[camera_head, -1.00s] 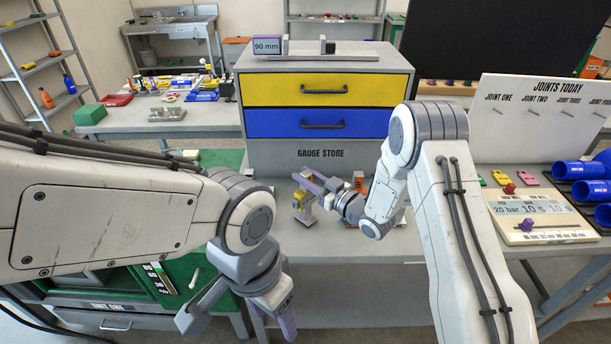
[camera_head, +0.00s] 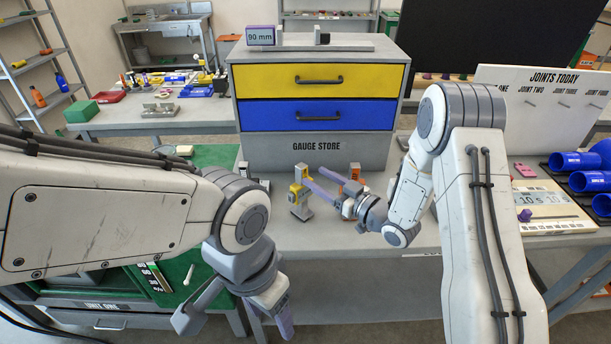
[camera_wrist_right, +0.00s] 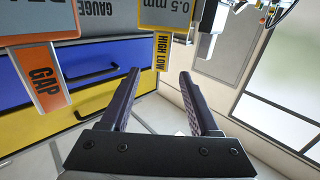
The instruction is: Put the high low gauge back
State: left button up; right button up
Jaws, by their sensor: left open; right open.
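The yellow high low gauge (camera_head: 300,193) stands upright on the grey bench in front of the gauge store. Whether a finger touches the gauge cannot be told. My left gripper (camera_head: 238,312) is open and empty, low in front of the bench.
An orange gauge (camera_head: 353,180) stands just right; its GAP tag (camera_wrist_right: 45,82) shows in the wrist view. The gauge store (camera_head: 316,160) with yellow and blue drawers, both shut, rises behind. A pale board (camera_head: 535,205) and blue pipes (camera_head: 590,181) lie to the right.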

jog(key=s+r+g+h, duration=0.1)
jog(key=s+g+h, duration=0.5)
jog(key=s, duration=1.1)
jog(key=s+r+m+g+h+b, duration=0.1)
jog(key=s+g+h, duration=0.4)
jog(key=s, duration=1.3)
jog(key=shift+s+r+m+g+h, duration=0.15)
jog(key=shift+r+m+g+h, duration=0.25)
jog(key=shift+g, duration=0.5)
jog(key=shift+c, duration=0.3)
